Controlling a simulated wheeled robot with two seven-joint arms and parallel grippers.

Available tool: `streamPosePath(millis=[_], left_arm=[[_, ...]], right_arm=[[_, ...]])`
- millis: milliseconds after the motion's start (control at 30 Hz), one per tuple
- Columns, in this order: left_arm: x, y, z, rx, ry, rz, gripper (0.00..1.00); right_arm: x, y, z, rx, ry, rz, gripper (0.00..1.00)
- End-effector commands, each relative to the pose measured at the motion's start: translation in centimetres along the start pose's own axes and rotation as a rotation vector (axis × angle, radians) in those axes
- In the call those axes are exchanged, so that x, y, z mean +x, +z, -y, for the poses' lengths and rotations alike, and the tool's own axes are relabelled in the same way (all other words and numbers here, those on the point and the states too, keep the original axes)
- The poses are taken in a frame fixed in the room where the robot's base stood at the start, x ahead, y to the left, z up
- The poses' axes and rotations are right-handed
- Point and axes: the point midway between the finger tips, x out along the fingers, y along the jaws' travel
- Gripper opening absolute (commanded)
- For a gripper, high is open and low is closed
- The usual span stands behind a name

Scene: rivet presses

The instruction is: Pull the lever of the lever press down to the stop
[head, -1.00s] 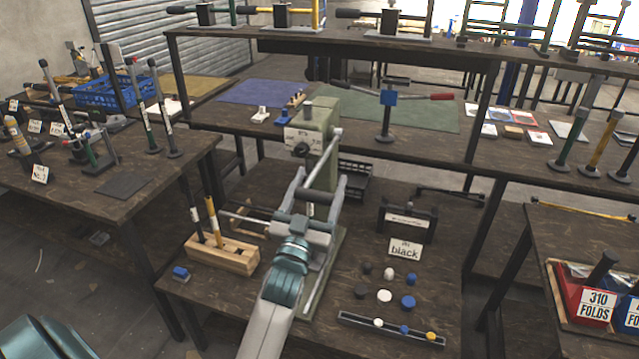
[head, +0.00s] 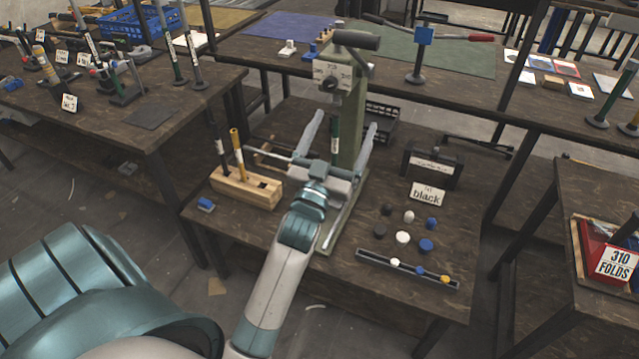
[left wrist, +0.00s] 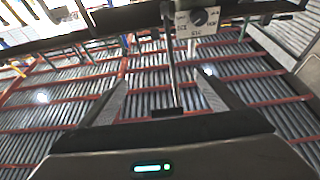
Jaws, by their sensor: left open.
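The lever press has a green column (head: 352,125) and a white dial plate (head: 333,75), which also shows in the left wrist view (left wrist: 197,21). A dark cylindrical grip (head: 357,40) juts sideways at the press's top. A slim dark-green rod with a white tag (head: 335,135) is upright below the plate. My left gripper (head: 340,132) is open in front of the column, fingers pointing up. In the left wrist view, a thin rod (left wrist: 171,65) runs between the open fingers (left wrist: 167,85). I cannot tell whether it touches them. My right gripper is not in view.
A wooden block (head: 246,188) holding black and yellow handles stands left of the press. A "black" sign (head: 427,194), several coloured knobs and a long dark tray (head: 407,268) are to the right. A back bench with a green mat (head: 450,50) lies behind.

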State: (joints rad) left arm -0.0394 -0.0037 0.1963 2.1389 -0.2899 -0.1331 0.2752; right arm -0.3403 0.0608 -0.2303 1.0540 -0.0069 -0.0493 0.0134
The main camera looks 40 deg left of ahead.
Motion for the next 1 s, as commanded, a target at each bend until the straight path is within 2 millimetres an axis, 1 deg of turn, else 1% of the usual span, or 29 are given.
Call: streamPosePath(millis=[33, 100, 167, 267, 500, 600, 800, 1000], left_arm=[[-1.1, 0.3, 0.0, -0.001, 0.000, 0.003, 0.87], [-2.4, 0.4, 0.0, -0.001, -0.001, 0.004, 0.87], [-3.5, 0.3, 0.0, -0.001, -0.001, 0.003, 0.87], [-5.5, 0.4, 0.0, -0.001, -0.001, 0.003, 0.87], [-10.1, 0.4, 0.0, -0.002, -0.001, 0.006, 0.87], [-11.8, 0.3, 0.0, -0.002, -0.001, 0.005, 0.87], [-14.0, 0.2, 0.0, -0.001, 0.000, 0.005, 0.87], [-14.7, 0.1, 0.0, -0.001, 0.000, 0.004, 0.87]], right_arm=[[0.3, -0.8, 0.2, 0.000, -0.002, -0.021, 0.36], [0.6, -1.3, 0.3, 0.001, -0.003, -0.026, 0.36], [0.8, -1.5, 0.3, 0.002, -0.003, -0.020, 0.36], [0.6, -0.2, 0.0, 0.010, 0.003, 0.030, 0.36], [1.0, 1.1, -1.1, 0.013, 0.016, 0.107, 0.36], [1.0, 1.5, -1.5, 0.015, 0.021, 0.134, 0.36], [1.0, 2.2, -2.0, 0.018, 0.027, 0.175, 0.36], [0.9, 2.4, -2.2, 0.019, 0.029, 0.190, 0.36]])
